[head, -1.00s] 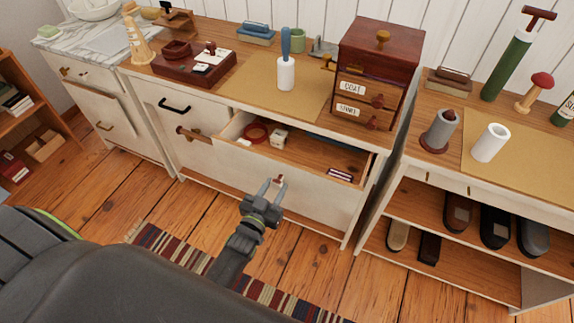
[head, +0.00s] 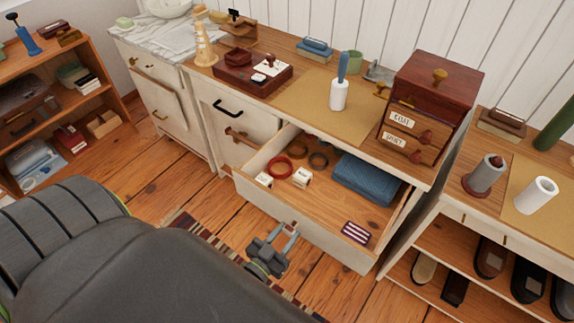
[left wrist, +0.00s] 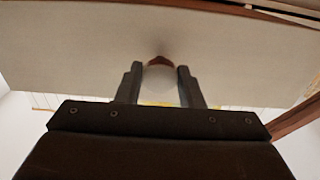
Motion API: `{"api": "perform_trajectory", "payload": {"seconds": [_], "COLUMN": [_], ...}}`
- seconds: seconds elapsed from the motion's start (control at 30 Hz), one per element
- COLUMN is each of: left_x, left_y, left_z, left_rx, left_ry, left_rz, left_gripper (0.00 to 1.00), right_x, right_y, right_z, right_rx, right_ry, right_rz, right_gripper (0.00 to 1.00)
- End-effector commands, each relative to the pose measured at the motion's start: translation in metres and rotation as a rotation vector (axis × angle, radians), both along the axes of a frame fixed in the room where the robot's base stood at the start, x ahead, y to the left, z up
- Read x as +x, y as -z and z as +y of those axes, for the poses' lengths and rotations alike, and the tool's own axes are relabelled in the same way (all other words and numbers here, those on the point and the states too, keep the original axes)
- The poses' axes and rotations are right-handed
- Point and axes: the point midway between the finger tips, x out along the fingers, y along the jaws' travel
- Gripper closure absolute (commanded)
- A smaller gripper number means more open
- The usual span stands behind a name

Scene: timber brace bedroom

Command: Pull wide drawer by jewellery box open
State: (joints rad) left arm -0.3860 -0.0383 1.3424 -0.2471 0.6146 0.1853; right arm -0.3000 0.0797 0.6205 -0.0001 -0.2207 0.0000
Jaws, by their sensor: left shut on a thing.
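The wide drawer (head: 325,245) stands well out from the white dresser, below the reddish-brown jewellery box (head: 432,88). Inside it lie a folded blue cloth (head: 368,178), several rings or coils, small white boxes (head: 302,177) and a striped item (head: 356,232). My left gripper (head: 289,238) is at the drawer's front. In the left wrist view its fingers (left wrist: 161,82) are shut around a small knob at the white drawer front, with a brown part (left wrist: 158,61) showing beyond. The knob is mostly hidden in the head view. My right gripper is not in view.
A dark red tray box (head: 252,76), a white holder with a blue handle (head: 339,95) and other items stand on the dresser top. A shoe shelf (head: 475,225) is at right, a bookshelf (head: 60,105) at left. Wooden floor and a striped rug lie below.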

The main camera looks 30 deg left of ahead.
Motion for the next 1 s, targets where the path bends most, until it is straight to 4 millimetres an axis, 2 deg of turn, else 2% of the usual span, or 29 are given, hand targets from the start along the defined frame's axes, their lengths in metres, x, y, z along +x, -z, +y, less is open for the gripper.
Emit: {"api": "perform_trajectory", "payload": {"seconds": [0.13,0.17,0.3,0.77,0.87,1.0], "left_x": [0.000,0.000,0.000,-0.001,-0.009,-0.034], "left_y": [0.000,0.000,0.000,0.000,0.001,0.002], "left_z": [0.000,0.000,0.000,0.000,0.001,0.001], "left_rx": [0.000,0.000,0.000,0.000,0.000,-0.001], "left_ry": [0.000,0.000,0.000,0.000,-0.001,-0.002], "left_rz": [0.001,0.001,0.001,0.001,0.003,0.004], "left_gripper": [1.00,0.63,0.45,0.45,0.45,0.45], "right_x": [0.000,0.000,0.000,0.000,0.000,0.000], "right_y": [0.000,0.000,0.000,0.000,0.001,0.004], "right_z": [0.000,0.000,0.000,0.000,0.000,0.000], "right_rx": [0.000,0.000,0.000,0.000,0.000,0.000], "right_ry": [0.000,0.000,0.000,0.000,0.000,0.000], "right_rz": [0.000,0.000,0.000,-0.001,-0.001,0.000], "right_gripper": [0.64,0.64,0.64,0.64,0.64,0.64]}}
